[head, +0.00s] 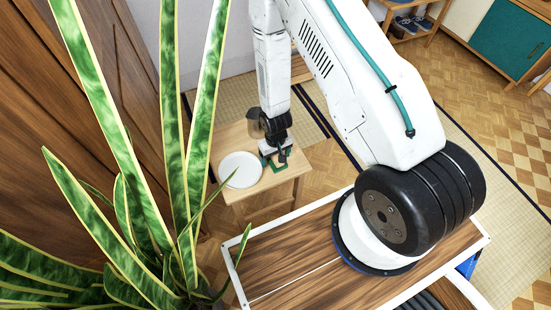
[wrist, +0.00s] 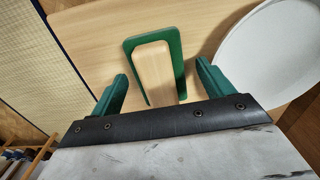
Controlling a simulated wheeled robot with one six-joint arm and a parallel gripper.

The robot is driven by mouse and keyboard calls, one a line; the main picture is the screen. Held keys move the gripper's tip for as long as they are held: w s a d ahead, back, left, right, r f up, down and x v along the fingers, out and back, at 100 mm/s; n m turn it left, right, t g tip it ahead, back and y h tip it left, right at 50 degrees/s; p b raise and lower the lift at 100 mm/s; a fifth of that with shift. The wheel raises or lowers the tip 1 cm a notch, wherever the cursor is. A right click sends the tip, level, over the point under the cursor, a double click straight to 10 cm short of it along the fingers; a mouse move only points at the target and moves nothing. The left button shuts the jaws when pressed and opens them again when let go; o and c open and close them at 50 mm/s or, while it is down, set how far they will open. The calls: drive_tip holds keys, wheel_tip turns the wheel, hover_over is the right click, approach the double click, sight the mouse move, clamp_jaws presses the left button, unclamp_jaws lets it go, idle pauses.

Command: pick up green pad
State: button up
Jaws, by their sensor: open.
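The green pad (wrist: 179,62) lies flat on the small wooden table (wrist: 100,35), with a pale wooden block (wrist: 153,72) on its top; its near end is hidden behind my gripper's mount. My gripper (wrist: 161,80) is open, with one green finger to the left of the pad and one to the right, and a gap on each side. I cannot tell how high the fingertips are above the table. In the head view my gripper (head: 275,161) is low over the table's right part, where the pad is hard to tell from the green fingers.
A white round plate (head: 240,169) lies on the table just left of my gripper; in the wrist view it is close to the right finger. A tall snake plant (head: 175,170) fills the head view's left side. Tatami and parquet floor surround the table.

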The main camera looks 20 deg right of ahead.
sight(276, 156)
drive_tip(key=shift+f, duration=0.1)
drive_tip(key=c, duration=1.1)
drive_tip(key=shift+r, duration=0.55)
drive_tip(key=r, duration=0.2)
drive_tip(key=shift+s+r, duration=0.3)
drive_tip(key=shift+s, duration=0.05)
drive_tip(key=s, duration=0.5)
drive_tip(key=s+a+r, duration=0.1)
drive_tip(key=s, duration=0.9)
drive_tip(key=shift+s+a+r, duration=0.15)
drive_tip(key=shift+a, duration=0.1)
drive_tip(key=shift+o, duration=0.7)
